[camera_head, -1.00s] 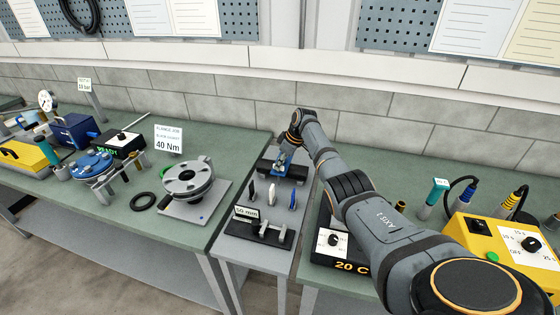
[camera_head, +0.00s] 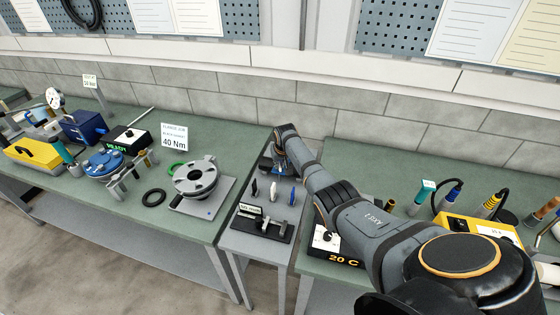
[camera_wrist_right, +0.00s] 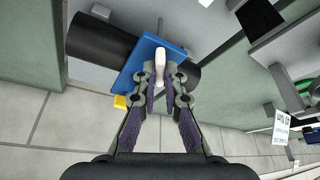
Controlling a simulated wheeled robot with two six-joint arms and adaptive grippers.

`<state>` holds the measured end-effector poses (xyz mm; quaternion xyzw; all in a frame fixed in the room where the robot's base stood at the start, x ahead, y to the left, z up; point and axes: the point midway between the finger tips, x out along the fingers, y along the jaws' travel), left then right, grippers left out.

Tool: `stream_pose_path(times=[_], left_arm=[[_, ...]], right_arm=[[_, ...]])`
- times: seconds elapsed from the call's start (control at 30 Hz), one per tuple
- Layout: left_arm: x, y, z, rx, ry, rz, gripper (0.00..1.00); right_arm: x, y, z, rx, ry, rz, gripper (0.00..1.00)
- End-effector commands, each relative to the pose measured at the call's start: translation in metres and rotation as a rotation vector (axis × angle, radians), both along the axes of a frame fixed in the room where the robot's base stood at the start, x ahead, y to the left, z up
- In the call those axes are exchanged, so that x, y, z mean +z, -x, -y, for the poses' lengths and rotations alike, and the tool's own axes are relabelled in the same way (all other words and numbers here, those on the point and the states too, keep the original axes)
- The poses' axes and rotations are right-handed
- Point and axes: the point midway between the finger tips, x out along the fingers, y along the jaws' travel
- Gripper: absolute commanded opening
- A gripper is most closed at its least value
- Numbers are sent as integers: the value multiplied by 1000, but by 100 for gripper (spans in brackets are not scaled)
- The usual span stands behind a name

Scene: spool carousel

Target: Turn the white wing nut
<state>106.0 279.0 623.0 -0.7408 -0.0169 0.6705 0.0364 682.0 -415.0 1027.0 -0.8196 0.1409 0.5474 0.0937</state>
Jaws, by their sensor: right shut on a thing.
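The white wing nut (camera_wrist_right: 159,62) shows in the right wrist view as a pale upright piece in front of a blue plate (camera_wrist_right: 139,72). A black cylinder (camera_wrist_right: 98,39) runs behind the plate. My right gripper (camera_wrist_right: 160,75) is shut on the wing nut, one finger on each side. In the head view my right arm reaches down to a blue part (camera_head: 266,163) at the back of the narrow grey stand (camera_head: 262,240). There the arm hides the fingertips and the wing nut. My left gripper is in no view.
Black, white and blue upright pieces (camera_head: 273,190) stand on the narrow stand, in front of my gripper. A black fixture (camera_head: 262,226) lies nearer. A round flange (camera_head: 195,179) sits on the left bench. A 20 C box (camera_head: 325,240) stands close to my right arm.

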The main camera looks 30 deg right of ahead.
Motion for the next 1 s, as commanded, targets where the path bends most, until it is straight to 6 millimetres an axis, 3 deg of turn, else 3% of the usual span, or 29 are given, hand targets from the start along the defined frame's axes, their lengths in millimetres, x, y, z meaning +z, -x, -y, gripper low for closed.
stream_pose_path(times=[0.5, 1.0], left_arm=[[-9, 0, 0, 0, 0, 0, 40], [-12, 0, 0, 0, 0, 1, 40]], right_arm=[[-1, -2, -2, -365, 0, 1, 0], [0, -2, -3, -454, -1, 0, 0]])
